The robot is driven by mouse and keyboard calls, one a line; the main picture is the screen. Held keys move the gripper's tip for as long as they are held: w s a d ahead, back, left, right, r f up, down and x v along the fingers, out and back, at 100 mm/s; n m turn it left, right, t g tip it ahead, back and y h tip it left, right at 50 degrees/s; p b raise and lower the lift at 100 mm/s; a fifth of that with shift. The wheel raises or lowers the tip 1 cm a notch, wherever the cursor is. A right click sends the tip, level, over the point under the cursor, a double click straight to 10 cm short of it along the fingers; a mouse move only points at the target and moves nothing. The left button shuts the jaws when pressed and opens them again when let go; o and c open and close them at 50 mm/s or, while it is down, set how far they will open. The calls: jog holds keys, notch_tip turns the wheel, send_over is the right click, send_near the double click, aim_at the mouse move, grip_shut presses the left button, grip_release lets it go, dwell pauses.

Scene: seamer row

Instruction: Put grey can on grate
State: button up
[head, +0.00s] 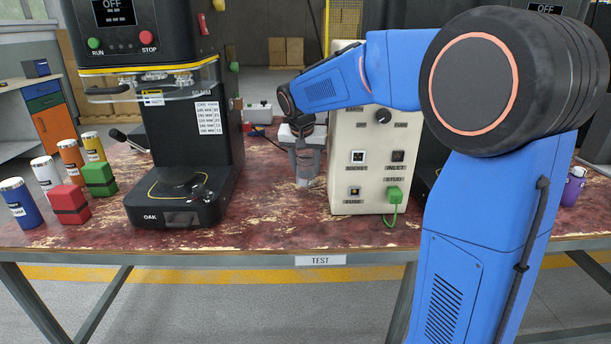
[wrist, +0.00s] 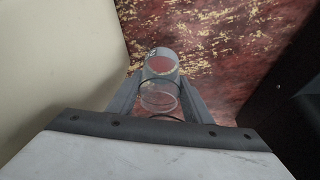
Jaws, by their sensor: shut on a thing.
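My gripper (head: 306,152) points down between the OAK machine and the cream box. Its fingers are shut on a see-through, greyish can (head: 305,172), held upright. In the wrist view the same can (wrist: 160,75) sits between the two grey fingers of my gripper (wrist: 158,97), with the red worn table showing through it. Whether its lower end touches the table is unclear. No other grey can shows, and I cannot make out a grate in either view.
The black OAK machine (head: 180,205) stands left of my gripper. The cream box (head: 347,185) with a green plug (head: 393,194) stands close on the right. Blue (head: 19,203), white, orange and yellow cans and red (head: 69,203) and green (head: 99,178) blocks stand far left.

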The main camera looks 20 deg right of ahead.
aim_at(305, 174)
jog(key=shift+s+f, duration=0.15)
jog(key=shift+f, duration=1.4)
jog(key=shift+f, duration=0.15)
jog(key=o, duration=1.1)
